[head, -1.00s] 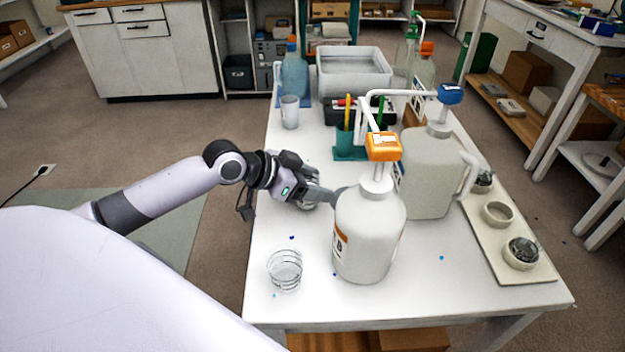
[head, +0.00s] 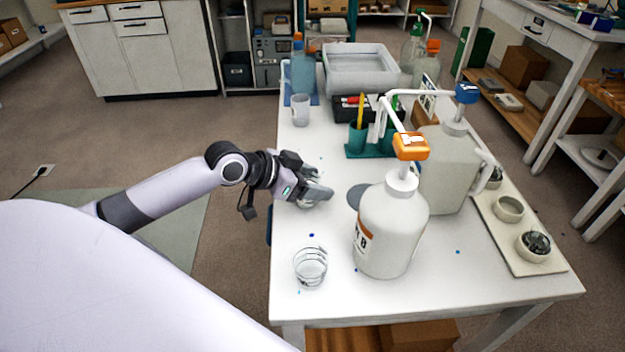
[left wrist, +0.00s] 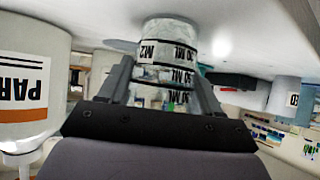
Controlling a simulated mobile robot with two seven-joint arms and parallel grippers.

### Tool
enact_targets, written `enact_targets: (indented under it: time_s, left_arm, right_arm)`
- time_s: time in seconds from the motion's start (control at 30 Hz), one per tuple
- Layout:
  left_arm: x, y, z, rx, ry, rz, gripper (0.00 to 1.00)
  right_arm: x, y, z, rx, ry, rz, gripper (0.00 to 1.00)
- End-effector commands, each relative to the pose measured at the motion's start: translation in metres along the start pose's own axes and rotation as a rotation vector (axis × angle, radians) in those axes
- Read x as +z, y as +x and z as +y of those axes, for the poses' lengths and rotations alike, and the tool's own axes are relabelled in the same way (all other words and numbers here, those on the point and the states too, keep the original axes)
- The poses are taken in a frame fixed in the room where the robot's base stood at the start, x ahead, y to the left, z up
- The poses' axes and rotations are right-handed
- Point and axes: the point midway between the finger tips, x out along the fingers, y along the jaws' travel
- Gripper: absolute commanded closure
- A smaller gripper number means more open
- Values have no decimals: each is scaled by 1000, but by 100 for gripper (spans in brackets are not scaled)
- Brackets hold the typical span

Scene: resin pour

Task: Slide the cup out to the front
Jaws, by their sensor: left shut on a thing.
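My left gripper (head: 318,194) is shut on a clear cup (left wrist: 168,50) with black markings such as "M2" and "30 ML", which shows between the fingers in the left wrist view. In the head view the gripper mostly hides this cup, at the table's left side. A grey round patch (head: 358,197) lies on the table between the gripper and a white pump bottle (head: 385,238) with an orange top. That bottle, labelled "PAR...", also shows in the left wrist view (left wrist: 28,75). My right gripper is not in view.
Another clear cup (head: 310,267) stands near the table's front left. A larger jug (head: 440,175) with a blue pump top, a tray (head: 527,255) of small dishes and a teal pen holder (head: 357,140) stand around.

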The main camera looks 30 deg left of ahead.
Motion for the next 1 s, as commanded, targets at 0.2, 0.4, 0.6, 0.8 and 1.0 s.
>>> enact_targets:
  time_s: [0.2, 0.4, 0.6, 0.8, 1.0]
  left_arm:
    - [2, 0, 0, 1, 0, -4, 14]
    - [1, 0, 0, 1, 0, -2, 7]
    - [0, -4, 0, 0, 0, -1, 7]
    - [1, -27, 0, 0, 3, -4, 7]
    - [2, -53, 0, -1, 2, -6, 7]
  right_arm:
    - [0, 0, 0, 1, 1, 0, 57]
    - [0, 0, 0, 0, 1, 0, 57]
    - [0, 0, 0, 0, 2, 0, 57]
    - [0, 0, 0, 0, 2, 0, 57]
    - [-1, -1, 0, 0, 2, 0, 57]
